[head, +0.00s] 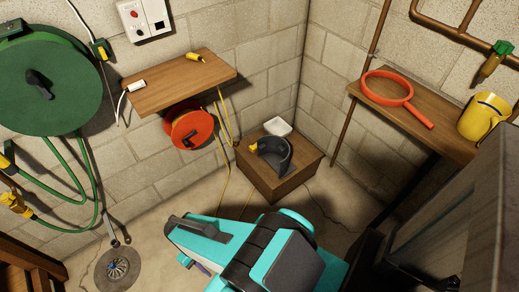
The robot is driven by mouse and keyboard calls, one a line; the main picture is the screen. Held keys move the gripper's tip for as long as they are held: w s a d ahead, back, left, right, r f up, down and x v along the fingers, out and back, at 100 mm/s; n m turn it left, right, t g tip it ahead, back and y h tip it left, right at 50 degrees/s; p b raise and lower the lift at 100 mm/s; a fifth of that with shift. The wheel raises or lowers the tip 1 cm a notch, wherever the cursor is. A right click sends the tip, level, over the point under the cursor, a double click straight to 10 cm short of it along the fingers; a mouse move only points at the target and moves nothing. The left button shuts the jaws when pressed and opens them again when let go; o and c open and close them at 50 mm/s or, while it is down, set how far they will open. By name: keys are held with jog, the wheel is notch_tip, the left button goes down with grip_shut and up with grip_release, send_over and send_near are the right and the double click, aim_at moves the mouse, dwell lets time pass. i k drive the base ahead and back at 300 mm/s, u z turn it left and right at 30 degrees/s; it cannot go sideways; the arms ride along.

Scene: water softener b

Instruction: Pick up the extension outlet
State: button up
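A small white block with a white cable (135,86), which looks like an extension outlet, lies at the left end of a wooden wall shelf (165,95). Its cable hangs over the shelf's left edge. A small yellow piece (196,57), possibly a cord end, lies near the shelf's back right. I cannot tell for certain which one is the extension outlet. My gripper (178,238) is at the end of my teal arm, low in the middle of the head view. It is below and apart from the shelf. Its fingertips are not clear, and nothing is visibly held.
An orange reel (186,126) with yellow cord hangs under the shelf. A green hose reel (45,85) is on the left wall. A wooden box (265,180) stands in the corner.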

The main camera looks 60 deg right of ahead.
aim_at(253, 148)
jog(key=k, duration=1.15)
jog(key=u, duration=0.4)
jog(key=i, duration=2.25)
jog(key=z, duration=0.5)
